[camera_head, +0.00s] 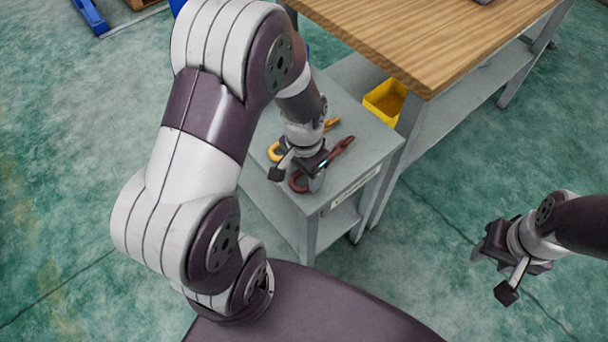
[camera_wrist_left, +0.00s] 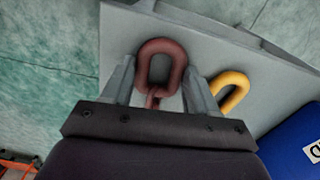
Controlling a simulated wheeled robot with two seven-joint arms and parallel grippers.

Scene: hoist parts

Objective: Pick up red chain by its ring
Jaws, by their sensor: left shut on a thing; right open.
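The red chain (camera_head: 342,148) lies on the top of a small grey cart, with its large ring nearest my body. In the left wrist view the dull red ring (camera_wrist_left: 178,62) lies between the two fingers, with a smaller link running down behind the palm. My left gripper (camera_head: 314,178) points down over the ring and is shut on it. It also shows in the left wrist view (camera_wrist_left: 160,78). The gripper hides part of the chain in the head view. My right gripper (camera_head: 486,250) is open and empty, off to the right over the floor.
A yellow chain (camera_head: 272,153) lies left of the red one, and its ring (camera_wrist_left: 233,88) is close to one left finger. The grey cart (camera_head: 345,183) stands beside a wooden-topped workbench (camera_head: 430,35). A yellow bin (camera_head: 385,101) sits under the bench.

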